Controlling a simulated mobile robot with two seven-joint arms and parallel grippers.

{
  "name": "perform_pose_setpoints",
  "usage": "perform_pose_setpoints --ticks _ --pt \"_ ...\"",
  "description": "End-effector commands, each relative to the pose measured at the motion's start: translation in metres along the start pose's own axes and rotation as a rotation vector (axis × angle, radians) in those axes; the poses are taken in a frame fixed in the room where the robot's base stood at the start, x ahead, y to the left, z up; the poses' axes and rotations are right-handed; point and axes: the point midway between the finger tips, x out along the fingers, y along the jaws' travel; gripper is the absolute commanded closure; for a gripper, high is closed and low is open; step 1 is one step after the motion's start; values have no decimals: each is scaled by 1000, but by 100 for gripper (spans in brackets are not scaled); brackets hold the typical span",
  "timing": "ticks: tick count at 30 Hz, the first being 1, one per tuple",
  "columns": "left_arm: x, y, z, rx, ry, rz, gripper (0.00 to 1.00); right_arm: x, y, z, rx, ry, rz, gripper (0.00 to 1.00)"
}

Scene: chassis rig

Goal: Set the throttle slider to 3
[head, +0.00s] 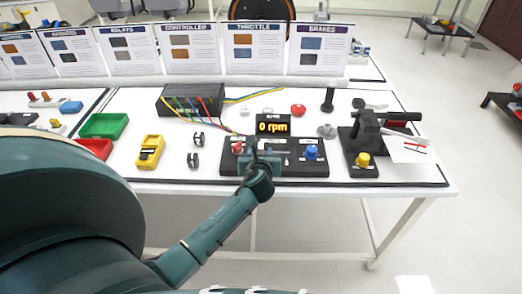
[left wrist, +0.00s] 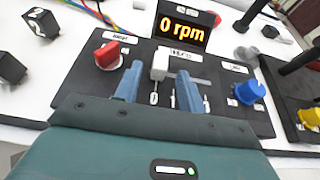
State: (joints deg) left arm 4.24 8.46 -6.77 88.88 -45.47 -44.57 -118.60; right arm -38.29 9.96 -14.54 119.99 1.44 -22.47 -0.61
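The black control panel (head: 308,170) stands near the table's front edge. Its throttle slider has a pale block-shaped knob (left wrist: 160,60) at the left end of a slot (left wrist: 193,82) running right, near the 0 mark (left wrist: 154,98). The other scale marks are partly hidden by a finger. The display (left wrist: 180,24) reads 0 rpm. My left gripper (left wrist: 160,72) is over the panel, its two blue fingers apart on either side of the knob, with gaps visible. In the head view my left gripper (head: 260,164) covers part of the slider. My right gripper is not in view.
A red knob (left wrist: 108,55) sits left of the slider and a blue knob (left wrist: 249,92) right of it. A black box with wires (head: 190,100) stands behind. A yellow meter (head: 150,151) lies left; a black fixture (head: 366,140) stands right.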

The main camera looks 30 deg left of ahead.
Motion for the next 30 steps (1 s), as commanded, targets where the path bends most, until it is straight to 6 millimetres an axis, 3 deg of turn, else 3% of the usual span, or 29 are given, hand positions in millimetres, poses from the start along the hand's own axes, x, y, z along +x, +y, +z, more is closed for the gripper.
perform_pose_setpoints --ticks 6,18,30 --pt "29 0 -1 -1 0 0 60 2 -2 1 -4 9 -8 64" --pt "35 -1 0 -1 0 -2 60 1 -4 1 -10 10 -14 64" --pt "35 0 0 -1 1 -2 93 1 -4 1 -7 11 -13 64"
